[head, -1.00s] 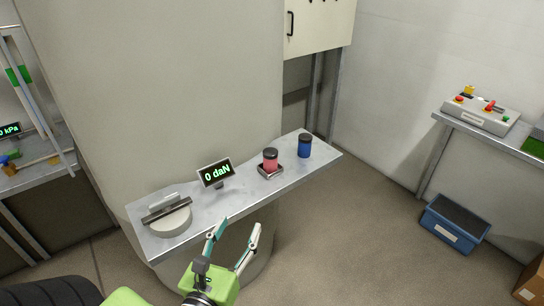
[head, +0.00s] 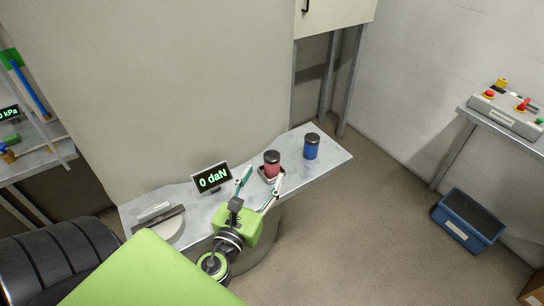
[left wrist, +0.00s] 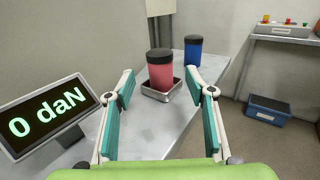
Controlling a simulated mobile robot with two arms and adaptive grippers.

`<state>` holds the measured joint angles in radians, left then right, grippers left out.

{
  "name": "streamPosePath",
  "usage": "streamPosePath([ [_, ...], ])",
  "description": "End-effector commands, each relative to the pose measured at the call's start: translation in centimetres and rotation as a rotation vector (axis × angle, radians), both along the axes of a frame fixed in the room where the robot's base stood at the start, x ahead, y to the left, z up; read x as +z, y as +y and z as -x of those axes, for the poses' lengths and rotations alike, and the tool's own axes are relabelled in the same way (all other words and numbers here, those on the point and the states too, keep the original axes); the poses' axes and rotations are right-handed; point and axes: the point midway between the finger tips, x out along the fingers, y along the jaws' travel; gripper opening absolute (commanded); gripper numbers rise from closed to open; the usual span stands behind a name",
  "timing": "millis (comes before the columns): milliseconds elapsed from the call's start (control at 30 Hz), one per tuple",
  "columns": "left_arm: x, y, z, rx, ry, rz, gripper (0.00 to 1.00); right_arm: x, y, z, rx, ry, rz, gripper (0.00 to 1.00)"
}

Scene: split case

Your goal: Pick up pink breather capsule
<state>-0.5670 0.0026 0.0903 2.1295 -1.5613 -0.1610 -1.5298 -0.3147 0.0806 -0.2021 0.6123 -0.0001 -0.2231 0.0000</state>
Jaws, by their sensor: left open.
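The pink capsule (head: 272,165) has a black lid and stands upright on a small metal tray (head: 262,178) on the narrow grey shelf. In the left wrist view the pink capsule (left wrist: 160,72) shows ahead, between the fingers and beyond their tips. My left gripper (head: 262,184) is open and empty, just in front of the capsule, apart from it in the left wrist view. Its two teal-padded fingers (left wrist: 164,90) are spread wide. My right gripper is not in view.
A blue capsule (head: 311,147) with a black lid stands to the right of the pink one. A display reading 0 daN (head: 211,178) stands to the left. A blue bin (head: 467,221) is on the floor.

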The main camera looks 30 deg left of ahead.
Motion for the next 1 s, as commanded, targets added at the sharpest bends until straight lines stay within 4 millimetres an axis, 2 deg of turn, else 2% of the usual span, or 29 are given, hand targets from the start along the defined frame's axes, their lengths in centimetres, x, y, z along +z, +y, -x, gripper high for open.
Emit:
streamPosePath([
  [33, 0.3, 0.2, -0.7, 0.0, -0.001, 0.0, 0.5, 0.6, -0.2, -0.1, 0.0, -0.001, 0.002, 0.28],
  [267, 0.1, 0.5, -2.0, 0.0, 0.0, 0.0, 0.5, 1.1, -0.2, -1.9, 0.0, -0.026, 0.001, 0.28],
  [367, 0.3, 0.7, -3.2, -0.001, -0.002, 0.0, 0.5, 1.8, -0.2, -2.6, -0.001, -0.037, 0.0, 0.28],
  [600, 0.1, 1.5, -6.4, 0.0, 0.0, 0.001, 0.5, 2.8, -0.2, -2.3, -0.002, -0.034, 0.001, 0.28],
  [933, -0.1, 1.7, -7.0, 0.0, 0.001, 0.001, 0.5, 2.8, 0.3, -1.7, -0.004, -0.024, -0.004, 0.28],
  [1000, -0.1, 1.7, -7.0, 0.0, 0.001, 0.001, 0.32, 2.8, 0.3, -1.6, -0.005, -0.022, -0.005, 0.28],
])
